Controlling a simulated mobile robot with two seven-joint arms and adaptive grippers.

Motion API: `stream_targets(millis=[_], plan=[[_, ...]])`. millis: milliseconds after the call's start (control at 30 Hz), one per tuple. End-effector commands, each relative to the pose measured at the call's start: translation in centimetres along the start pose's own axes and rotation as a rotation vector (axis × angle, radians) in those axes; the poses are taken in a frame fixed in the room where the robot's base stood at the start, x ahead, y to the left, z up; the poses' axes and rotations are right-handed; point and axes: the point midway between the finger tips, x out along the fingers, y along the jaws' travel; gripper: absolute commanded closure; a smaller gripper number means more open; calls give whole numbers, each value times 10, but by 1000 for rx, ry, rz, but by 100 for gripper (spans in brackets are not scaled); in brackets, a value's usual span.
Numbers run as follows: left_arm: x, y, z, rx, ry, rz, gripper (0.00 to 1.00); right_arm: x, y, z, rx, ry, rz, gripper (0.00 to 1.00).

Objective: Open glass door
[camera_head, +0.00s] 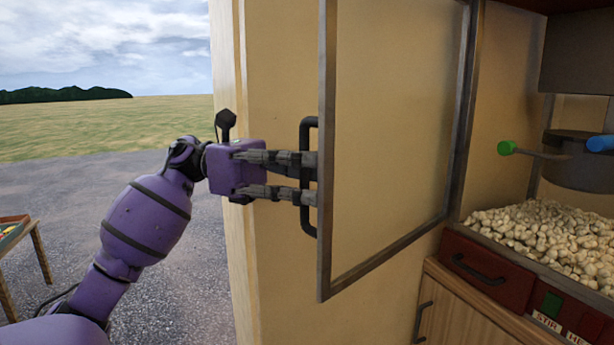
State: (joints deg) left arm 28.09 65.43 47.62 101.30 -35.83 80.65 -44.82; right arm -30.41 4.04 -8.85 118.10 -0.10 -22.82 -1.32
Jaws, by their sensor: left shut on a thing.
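The glass door (324,75) is a clear pane in a dark grey metal frame. It stands swung open to the left, with its hinge side (463,110) at the popcorn machine. A dark bar handle (308,222) sits on its free edge. My purple left gripper (312,178) reaches in from the left and is shut on this handle, with its fingers across the bar. The fingertips partly hide the handle's middle. My right gripper is not in view.
Popcorn (545,235) fills the machine at right, below a grey kettle (580,160) with green and blue knobs. A red drawer (485,268) and wooden cabinet (475,310) are below. A cream wall (275,270) stands behind the door. A small table (38,250) is at far left.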

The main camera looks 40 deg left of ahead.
Motion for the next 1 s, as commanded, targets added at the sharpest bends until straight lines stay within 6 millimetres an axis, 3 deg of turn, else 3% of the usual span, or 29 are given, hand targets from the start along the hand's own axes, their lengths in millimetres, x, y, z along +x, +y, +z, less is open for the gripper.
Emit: stream_targets(millis=[333, 367, 433, 767, 1000], plan=[[0, -1, -2, -4, 5, -4, 100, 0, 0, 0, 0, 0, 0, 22], [0, -1, -2, -4, 5, -4, 88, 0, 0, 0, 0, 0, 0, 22], [0, -1, -2, -3, 4, -4, 81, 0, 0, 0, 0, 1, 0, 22], [-2, 0, -1, -1, 2, -1, 81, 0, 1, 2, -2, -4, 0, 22], [-36, 0, 0, -2, 0, 1, 81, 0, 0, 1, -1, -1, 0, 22]])
